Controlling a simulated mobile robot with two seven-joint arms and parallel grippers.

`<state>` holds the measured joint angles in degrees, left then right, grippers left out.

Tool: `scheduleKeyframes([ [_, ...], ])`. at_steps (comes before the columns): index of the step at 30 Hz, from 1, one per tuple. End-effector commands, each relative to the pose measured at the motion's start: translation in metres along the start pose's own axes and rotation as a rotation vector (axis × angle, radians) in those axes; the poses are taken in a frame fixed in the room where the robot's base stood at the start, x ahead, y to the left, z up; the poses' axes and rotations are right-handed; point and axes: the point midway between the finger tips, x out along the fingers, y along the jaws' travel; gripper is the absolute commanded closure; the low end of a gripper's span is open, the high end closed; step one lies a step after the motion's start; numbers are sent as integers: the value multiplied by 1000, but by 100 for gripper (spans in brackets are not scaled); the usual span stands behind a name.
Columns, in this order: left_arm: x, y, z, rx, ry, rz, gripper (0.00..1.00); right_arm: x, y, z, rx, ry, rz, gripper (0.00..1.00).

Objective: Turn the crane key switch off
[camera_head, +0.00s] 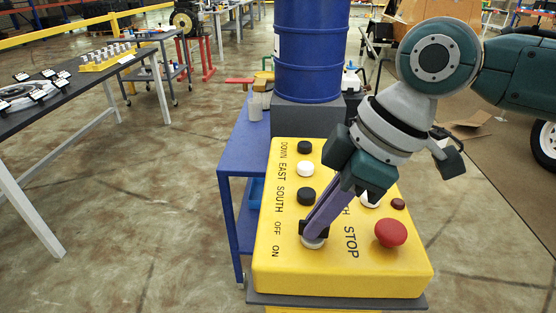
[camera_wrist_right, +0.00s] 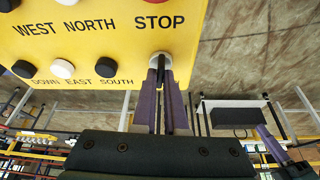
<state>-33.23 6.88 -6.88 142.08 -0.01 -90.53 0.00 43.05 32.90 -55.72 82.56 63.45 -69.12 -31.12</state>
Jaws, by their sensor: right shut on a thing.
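The crane key switch (camera_head: 313,242) is a silver round switch at the near left corner of the yellow control box (camera_head: 280,276), beside the OFF and ON lettering. My right gripper (camera_head: 313,230) reaches down onto it from the upper right, its purple fingers closed on the dark key. In the right wrist view the fingers (camera_wrist_right: 164,88) close around the dark key in front of the silver switch (camera_wrist_right: 160,58). The fingers hide most of the key, so its angle is unclear. Part of my left gripper (camera_wrist_right: 271,143) appears at the lower right there; its opening is unclear.
A red STOP mushroom button (camera_head: 391,233) stands right of the switch. Black and white push buttons (camera_head: 305,168) line the box. A blue barrel (camera_head: 307,55) stands behind it. A blue table (camera_head: 245,150) and a dark-topped workbench (camera_head: 75,95) are to the left, with clear floor between.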

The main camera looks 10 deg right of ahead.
Motion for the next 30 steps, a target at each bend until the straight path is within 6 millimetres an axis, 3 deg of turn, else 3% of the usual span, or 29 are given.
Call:
scheduleKeyframes([
  [15, 35, 1, 11, -1, 0, 0, 100, 3, 2, -1, -420, 3, -173, 100],
  [30, 50, 2, 16, -1, 0, 1, 100, 0, 3, -1, -602, 1, -248, 100],
])
